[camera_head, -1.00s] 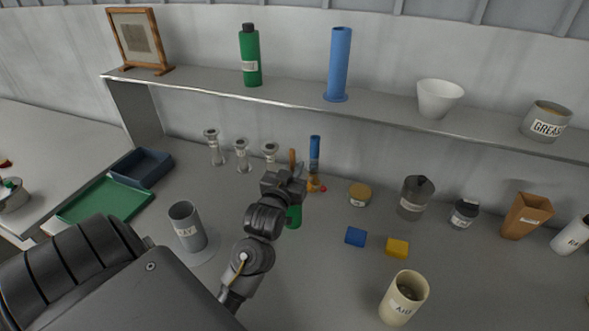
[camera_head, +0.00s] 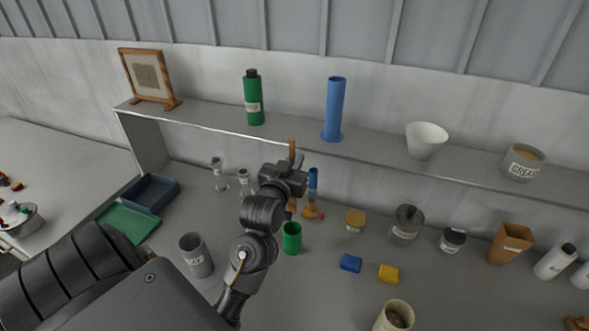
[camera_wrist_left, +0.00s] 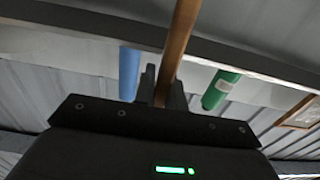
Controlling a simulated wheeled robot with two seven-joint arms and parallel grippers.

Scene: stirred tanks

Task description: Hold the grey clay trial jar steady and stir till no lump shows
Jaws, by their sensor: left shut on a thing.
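The grey clay trial jar (camera_head: 196,256) stands upright on the bench at the left, with a pale label; its inside is too dark to tell of lumps. My left gripper (camera_head: 290,172) is shut on a brown wooden stick (camera_head: 292,149), held roughly upright above the green cup (camera_head: 292,238). The stick also shows between the fingers in the left wrist view (camera_wrist_left: 179,40). The gripper is to the right of the grey jar and higher, apart from it. My right gripper does not show.
A shelf (camera_head: 380,150) runs behind, with a green bottle (camera_head: 253,98) and a blue cylinder (camera_head: 334,108). Blue (camera_head: 350,263) and yellow (camera_head: 388,274) blocks and a cream jar (camera_head: 394,317) stand to the right. Bench between the grey jar and green cup is partly hidden by my arm.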

